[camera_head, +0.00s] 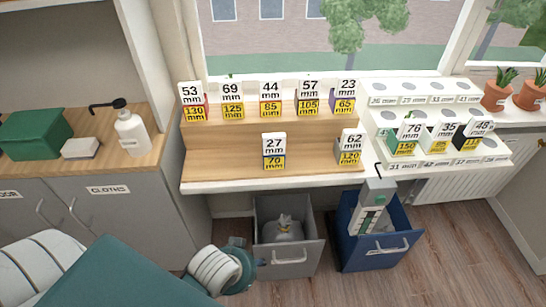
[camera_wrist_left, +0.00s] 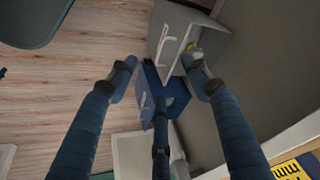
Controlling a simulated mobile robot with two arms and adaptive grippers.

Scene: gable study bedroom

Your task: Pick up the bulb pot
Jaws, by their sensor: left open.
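Two terracotta pots with spiky green plants, a left one (camera_head: 497,94) and a right one (camera_head: 533,92), stand on the sill at the right. I cannot tell which thing is the bulb pot. Small items with white and yellow number cards (camera_head: 274,151) stand on the stepped wooden stand (camera_head: 220,157); the cards hide most of them. My left gripper (camera_wrist_left: 163,85) is open and empty in the left wrist view, its dark blue fingers spread above the floor and bins. Its fingers are not clear in the head view. My right gripper is not in view.
A grey bin (camera_head: 289,257) with a bag and a blue bin (camera_head: 375,253) stand below the counter. A white tray (camera_head: 432,88) with round holes is right of the stand. A pump bottle (camera_head: 131,132) and green box (camera_head: 35,133) are at left. Wooden floor is clear at right.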

